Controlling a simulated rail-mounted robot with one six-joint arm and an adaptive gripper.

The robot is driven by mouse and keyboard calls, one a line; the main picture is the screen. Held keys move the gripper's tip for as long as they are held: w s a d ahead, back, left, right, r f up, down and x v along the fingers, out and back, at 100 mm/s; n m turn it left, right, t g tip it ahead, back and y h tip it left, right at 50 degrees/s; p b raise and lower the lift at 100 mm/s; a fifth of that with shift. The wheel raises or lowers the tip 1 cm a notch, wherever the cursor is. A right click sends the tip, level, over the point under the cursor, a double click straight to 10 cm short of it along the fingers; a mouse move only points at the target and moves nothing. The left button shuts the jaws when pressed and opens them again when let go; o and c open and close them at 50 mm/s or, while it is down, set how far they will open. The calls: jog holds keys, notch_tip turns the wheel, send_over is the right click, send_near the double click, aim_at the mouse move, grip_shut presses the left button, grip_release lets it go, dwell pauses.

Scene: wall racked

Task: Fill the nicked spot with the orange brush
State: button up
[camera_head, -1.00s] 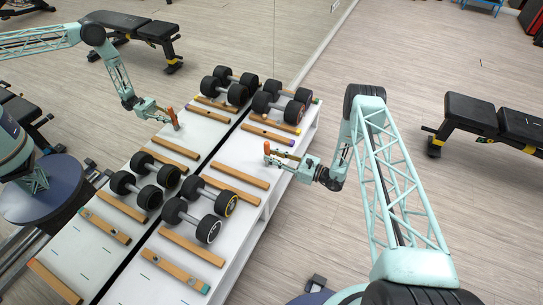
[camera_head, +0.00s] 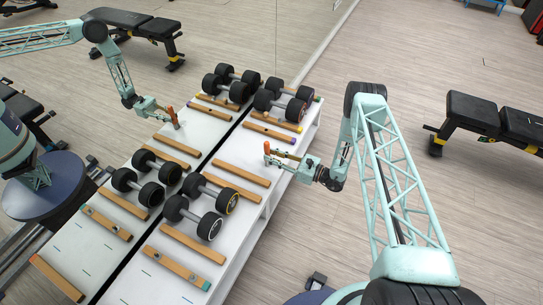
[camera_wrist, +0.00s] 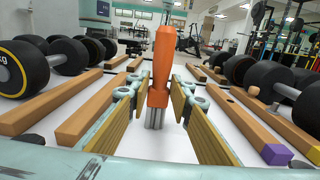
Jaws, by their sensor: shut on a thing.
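The orange brush (camera_head: 267,148) stands upright at my gripper (camera_head: 279,158), over the white rack shelf. In the wrist view the orange brush (camera_wrist: 160,65) is handle up, with a grey lower end (camera_wrist: 155,117) between the two fingers. My gripper (camera_wrist: 157,95) is shut on it. A wooden bar with a purple end (camera_head: 268,134) lies just behind the brush. It also shows at the right of the wrist view (camera_wrist: 255,123), with a small dark mark and a pale knob on or near it. I cannot tell for sure which mark is the nicked spot.
Dumbbells stand on both sides: a near pair (camera_head: 201,206) and a far group (camera_head: 284,104). A plain wooden bar (camera_head: 240,173) lies left of the brush. A green-ended bar (camera_head: 178,271) lies at the front. The mirror behind repeats rack and arm. A bench (camera_head: 480,125) stands right.

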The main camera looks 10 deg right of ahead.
jog(key=shift+r, duration=0.35)
dwell(0.3)
jog(key=shift+s+a, duration=0.45)
jog(key=shift+s, duration=0.15)
jog(key=shift+f, duration=0.4)
dwell(0.5)
jog(key=shift+w+d, duration=0.1)
jog(key=shift+w, duration=0.05)
jog(key=shift+w+d+r+b, duration=0.1)
jog(key=shift+w+d+b, duration=0.15)
jog(key=shift+w+b, duration=0.35)
jog(key=shift+w+d, duration=0.1)
jog(key=shift+w, duration=0.05)
